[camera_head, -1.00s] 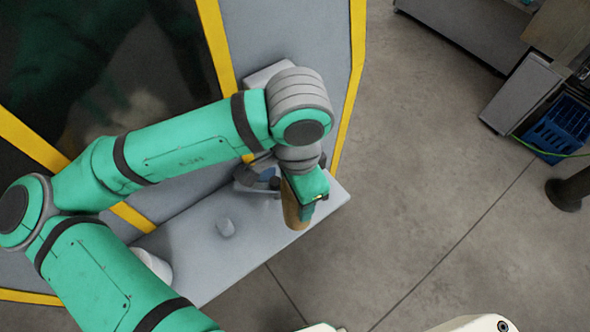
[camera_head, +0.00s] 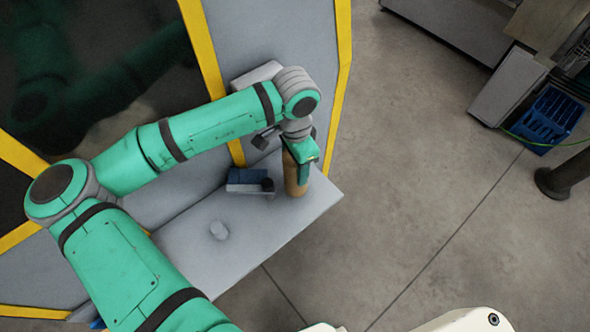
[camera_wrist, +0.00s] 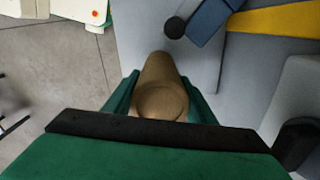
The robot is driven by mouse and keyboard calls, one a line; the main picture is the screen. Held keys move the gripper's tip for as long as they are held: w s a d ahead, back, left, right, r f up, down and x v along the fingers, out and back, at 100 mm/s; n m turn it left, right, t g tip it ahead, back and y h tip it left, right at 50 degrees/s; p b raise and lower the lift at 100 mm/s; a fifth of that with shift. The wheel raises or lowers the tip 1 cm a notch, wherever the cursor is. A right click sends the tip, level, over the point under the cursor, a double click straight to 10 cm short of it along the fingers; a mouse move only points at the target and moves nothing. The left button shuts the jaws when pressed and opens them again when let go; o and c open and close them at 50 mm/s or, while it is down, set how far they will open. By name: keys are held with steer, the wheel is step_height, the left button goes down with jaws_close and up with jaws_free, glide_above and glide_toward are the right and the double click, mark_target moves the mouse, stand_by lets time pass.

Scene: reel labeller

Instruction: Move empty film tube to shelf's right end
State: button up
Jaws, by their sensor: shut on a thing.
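The empty film tube (camera_head: 294,176) is a brown cardboard cylinder. It stands roughly upright at the right end of the grey shelf (camera_head: 262,231) in the head view. My gripper (camera_head: 302,152) is shut on its upper part from above. The wrist view shows the tube (camera_wrist: 160,92) between the green fingers, its round top end toward the camera. I cannot tell whether the tube's lower end touches the shelf.
A blue and grey device with a dark knob (camera_head: 248,180) stands close to the left of the tube. The front of the shelf is clear. A grey panel with yellow edges rises behind.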

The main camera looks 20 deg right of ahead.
steer(key=shift+s+f, duration=0.1)
steer(key=shift+f, duration=1.25)
steer(key=o, duration=1.1)
steer(key=shift+o, duration=0.2)
step_height(320, 180, up, 12)
steer(key=shift+r, duration=0.15)
